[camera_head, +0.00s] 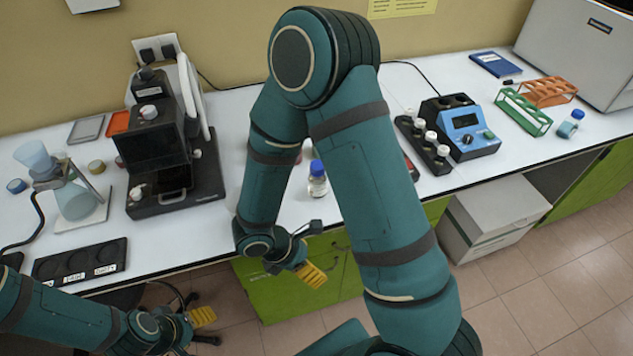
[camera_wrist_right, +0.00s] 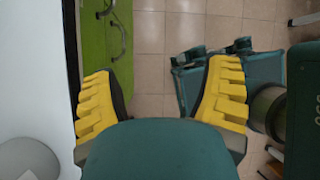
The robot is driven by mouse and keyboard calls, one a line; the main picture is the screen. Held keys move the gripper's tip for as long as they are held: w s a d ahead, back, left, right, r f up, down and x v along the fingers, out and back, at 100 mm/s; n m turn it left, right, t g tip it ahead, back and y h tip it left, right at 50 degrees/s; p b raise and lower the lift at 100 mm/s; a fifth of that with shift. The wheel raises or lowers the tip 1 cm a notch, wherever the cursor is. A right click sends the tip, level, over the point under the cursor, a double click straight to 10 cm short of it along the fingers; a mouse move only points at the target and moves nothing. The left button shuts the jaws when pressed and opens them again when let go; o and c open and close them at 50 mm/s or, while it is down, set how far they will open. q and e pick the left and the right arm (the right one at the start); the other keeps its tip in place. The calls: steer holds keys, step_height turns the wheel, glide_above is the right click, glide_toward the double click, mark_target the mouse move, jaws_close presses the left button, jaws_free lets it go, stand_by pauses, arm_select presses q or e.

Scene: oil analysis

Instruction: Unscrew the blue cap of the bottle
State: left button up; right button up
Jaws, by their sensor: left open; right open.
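A clear bottle (camera_head: 318,187) with a blue cap (camera_head: 317,167) stands upright near the front edge of the white bench, between my right arm's links. A second small bottle (camera_head: 569,129) with a blue cap (camera_head: 578,114) stands at the bench's right end. My right gripper (camera_head: 312,270) is below and in front of the first bottle, past the bench edge. In the wrist view its yellow fingers (camera_wrist_right: 162,75) are spread wide with nothing between them. My left gripper (camera_head: 200,316) is open at the lower left, in front of the bench, apart from both bottles.
A black instrument (camera_head: 160,150) and a flask (camera_head: 75,200) stand to the left. A labelled black tray (camera_head: 80,262) lies at the front edge. A blue meter (camera_head: 467,130), a black vial holder (camera_head: 424,145), green rack (camera_head: 524,112) and orange rack (camera_head: 547,91) stand right.

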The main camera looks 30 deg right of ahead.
steer(key=w+d+r+n+t+h, duration=0.3)
steer(key=w+r+n+t+h, duration=0.1)
steer(key=w+r, duration=0.25)
steer(key=n+t+h, duration=0.2)
steer(key=t, duration=0.2)
glide_toward(314, 172)
steer(key=x, duration=0.7)
steer(key=shift+w+r, duration=0.15)
steer(key=shift+r, duration=0.1)
steer(key=shift+f+x, duration=0.1)
steer(key=shift+x, duration=1.25)
steer(key=shift+f+x, duration=0.15)
steer(key=shift+x, duration=1.25)
steer(key=shift+a, duration=0.1)
jaws_close()
